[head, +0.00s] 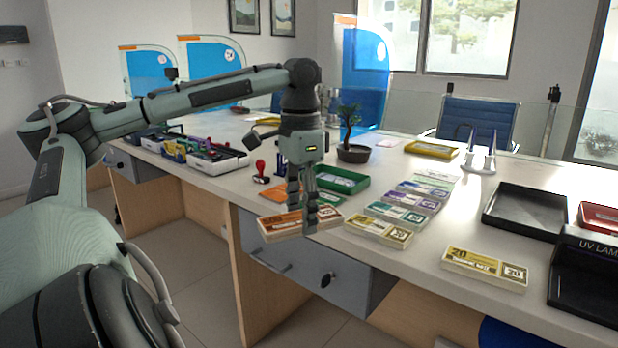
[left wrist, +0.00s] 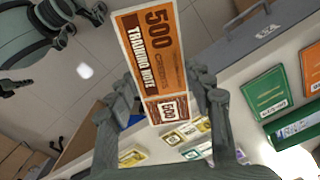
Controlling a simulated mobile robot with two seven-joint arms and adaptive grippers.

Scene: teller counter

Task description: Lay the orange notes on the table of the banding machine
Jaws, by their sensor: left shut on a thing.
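The orange notes (head: 276,226), a thick bundle marked 500, are between the fingers of my left gripper (head: 303,222). The gripper is shut on them and holds them near the counter's front edge, above the grey drawers. The left wrist view shows the notes' printed face (left wrist: 154,55) between both fingers (left wrist: 168,98), with their long end reaching out beyond the fingers. My right gripper is not in view. I cannot make out a banding machine in either view.
On the counter (head: 420,262) lie several note bundles, including a yellow one marked 20 (head: 484,268). Behind my gripper are a green tray (head: 343,181), a red stamp (head: 260,170) and a potted plant (head: 352,153). A black tray (head: 525,212) and UV lamp (head: 590,275) stand right.

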